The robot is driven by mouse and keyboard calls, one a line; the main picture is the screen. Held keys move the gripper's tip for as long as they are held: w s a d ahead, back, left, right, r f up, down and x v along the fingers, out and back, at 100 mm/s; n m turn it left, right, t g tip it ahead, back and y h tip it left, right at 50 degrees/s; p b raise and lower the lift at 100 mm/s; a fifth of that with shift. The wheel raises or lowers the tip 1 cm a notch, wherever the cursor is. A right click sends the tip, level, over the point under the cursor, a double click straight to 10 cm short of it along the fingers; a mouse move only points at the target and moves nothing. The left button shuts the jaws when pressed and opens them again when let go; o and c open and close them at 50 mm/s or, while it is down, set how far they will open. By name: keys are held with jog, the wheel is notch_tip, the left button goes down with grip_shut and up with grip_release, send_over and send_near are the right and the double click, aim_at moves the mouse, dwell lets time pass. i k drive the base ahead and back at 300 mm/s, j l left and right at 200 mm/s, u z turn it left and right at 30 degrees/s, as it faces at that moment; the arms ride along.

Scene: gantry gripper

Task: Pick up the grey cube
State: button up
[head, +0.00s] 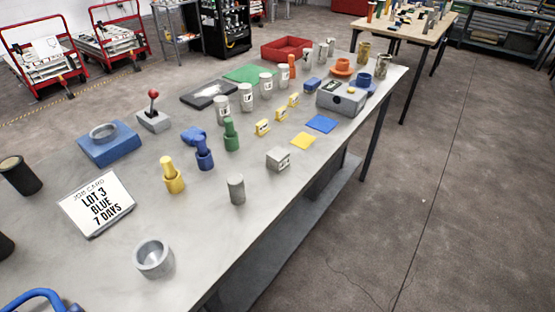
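The grey cube (278,158) sits on the long grey table (330,160), close to its right long edge. It is a small light grey block with a dark mark on its near side. Nothing rests on it, and clear tabletop surrounds it. A plain grey cylinder (236,188) stands nearer to me, to its left. My gripper is not in view.
A green peg piece (231,135), a blue one (204,153) and a yellow one (174,176) stand left of the cube. A yellow square (303,141) lies behind it. A grey cup (153,258) and job card (96,204) are nearer. Floor right of the table is open.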

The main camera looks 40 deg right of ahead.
aim_at(278, 158)
jog(key=i+j+z, duration=0.3)
jog(key=i+j, duration=0.25)
jog(key=z, duration=1.35)
